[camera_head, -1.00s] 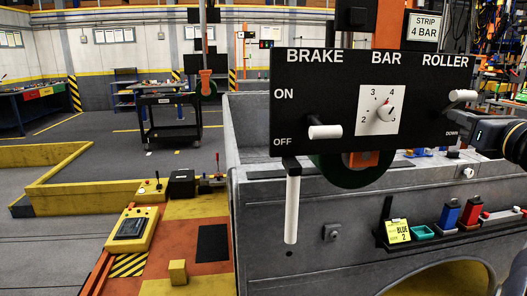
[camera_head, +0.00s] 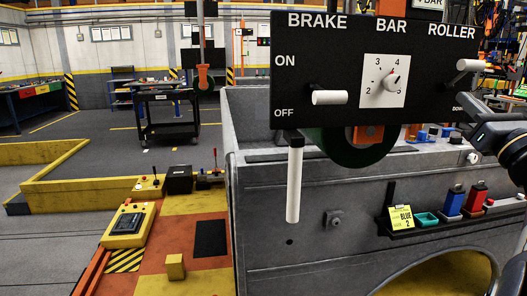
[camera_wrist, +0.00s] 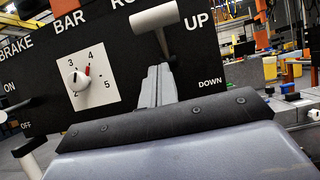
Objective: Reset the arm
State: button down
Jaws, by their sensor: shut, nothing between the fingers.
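My gripper (camera_wrist: 158,72) shows in the wrist view as two grey fingers side by side, shut and empty. Its tips lie just below the white ROLLER handle (camera_wrist: 154,17) in the picture; whether they touch it I cannot tell. In the head view my arm enters at the right edge, beside the black control panel (camera_head: 290,70). The ROLLER handle (camera_head: 471,65) is up, well above DOWN. The white BRAKE handle (camera_head: 330,97) is nearer OFF than ON. The red mark on the BAR dial (camera_head: 391,81) points near 4.
A white rod (camera_head: 294,185) hangs below the panel. The grey machine body (camera_head: 270,215) stands behind it, with a ledge holding a yellow card (camera_head: 401,218) and coloured blocks. A yellow control box (camera_head: 128,224) is at left. Open floor lies farther left.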

jog(key=shift+w+f+t+b, duration=0.2)
jog(key=shift+f+t+b, duration=0.3)
jog(key=shift+t, duration=0.25)
jog(key=shift+w+f+t+b, duration=0.2)
jog(key=shift+f+t+b, duration=0.25)
jog(key=shift+t, duration=0.3)
jog(key=shift+y, duration=0.4)
jog(key=shift+w+h, duration=0.1)
jog(key=shift+h, duration=0.2)
